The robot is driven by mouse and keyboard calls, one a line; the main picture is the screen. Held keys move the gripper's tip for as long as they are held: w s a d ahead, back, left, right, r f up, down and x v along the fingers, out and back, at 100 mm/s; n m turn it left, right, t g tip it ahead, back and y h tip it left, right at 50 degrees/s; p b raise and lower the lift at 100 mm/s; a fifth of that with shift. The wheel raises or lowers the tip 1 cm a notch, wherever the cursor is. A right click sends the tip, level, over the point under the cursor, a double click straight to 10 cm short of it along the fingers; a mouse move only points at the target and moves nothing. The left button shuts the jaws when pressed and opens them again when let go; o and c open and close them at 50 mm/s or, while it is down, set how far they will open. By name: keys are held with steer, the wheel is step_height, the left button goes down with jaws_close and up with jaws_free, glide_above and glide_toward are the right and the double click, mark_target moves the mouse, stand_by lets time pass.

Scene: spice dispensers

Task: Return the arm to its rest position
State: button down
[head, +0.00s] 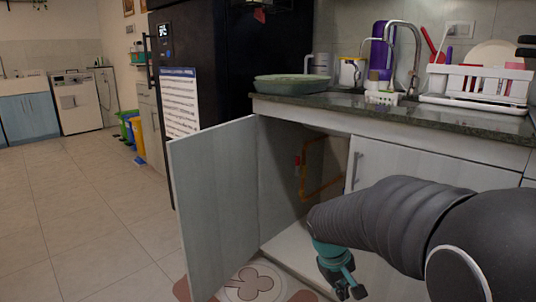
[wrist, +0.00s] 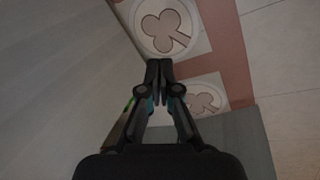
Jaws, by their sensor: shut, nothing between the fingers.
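My gripper (head: 349,288) is at the lower right of the head view, at the end of my dark arm, pointing down in front of the sink cabinet. In the wrist view my gripper (wrist: 159,66) has its two fingertips together with nothing between them. The cabinet door (head: 217,203) stands swung wide open to the left of my gripper. The gripper appears apart from the door.
The open cabinet (head: 290,243) shows an orange pipe (head: 322,193) inside. A patterned mat (head: 250,284) lies on the floor below. The counter (head: 420,116) holds a green basin (head: 292,84) and a dish rack (head: 478,86). Tiled floor (head: 80,220) at the left is clear.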

steer(key=s+a+r+m+t+y+p, duration=0.2)
steer(key=s+r+m+t+y+p, duration=0.1)
steer(key=s+r, duration=1.2)
steer(key=s+t+p, duration=0.1)
steer(key=s+p, duration=0.1)
steer(key=s, duration=0.2)
steer(key=shift+s+m+t, duration=0.15)
steer(key=shift+m+t, duration=0.15)
steer(key=shift+m, duration=0.1)
steer(key=shift+r, duration=0.1)
